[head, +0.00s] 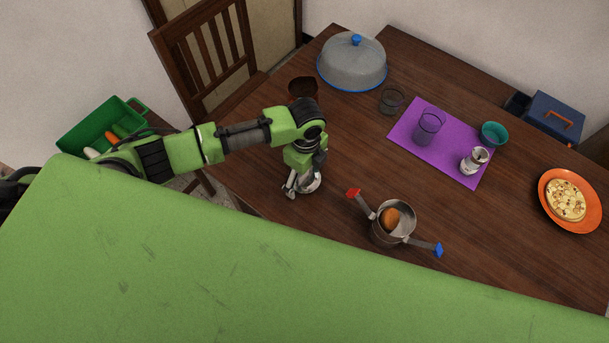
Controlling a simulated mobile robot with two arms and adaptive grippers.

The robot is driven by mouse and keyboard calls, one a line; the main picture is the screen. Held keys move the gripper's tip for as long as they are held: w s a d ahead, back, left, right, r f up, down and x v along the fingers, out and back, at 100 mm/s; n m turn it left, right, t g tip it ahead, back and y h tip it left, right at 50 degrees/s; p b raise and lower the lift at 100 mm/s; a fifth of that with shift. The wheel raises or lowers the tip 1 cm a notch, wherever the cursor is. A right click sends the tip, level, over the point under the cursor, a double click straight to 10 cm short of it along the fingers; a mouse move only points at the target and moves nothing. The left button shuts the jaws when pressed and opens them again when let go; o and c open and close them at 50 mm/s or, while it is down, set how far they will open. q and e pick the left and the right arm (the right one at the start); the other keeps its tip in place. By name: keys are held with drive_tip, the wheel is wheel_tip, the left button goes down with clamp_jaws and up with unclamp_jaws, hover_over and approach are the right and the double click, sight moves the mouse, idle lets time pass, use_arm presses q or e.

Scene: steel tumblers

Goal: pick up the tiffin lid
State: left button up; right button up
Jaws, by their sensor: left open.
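A small shiny round steel piece, which looks like the tiffin lid (313,184), lies on the brown table left of the steel tiffin pot. My left gripper (301,188) points down right over it and hides much of it. Its jaws are open; I cannot tell whether they touch the lid. The steel tiffin pot (378,235) stands uncovered near the table's front edge, its red and blue clips swung outward. A round orange-brown thing (390,217) is inside it. My right gripper is not in view.
A grey dome cover (352,65), brown bowl (304,88) and clear glass (391,100) stand behind. A purple mat (408,124) holds a tumbler (430,127) and a metal shaker (474,161). A teal bowl (494,134) and orange plate (550,210) stand right. The table between lid and mat is clear.

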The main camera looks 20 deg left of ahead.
use_arm(q)
drive_tip(key=shift+r, duration=0.15)
drive_tip(key=c, duration=1.2)
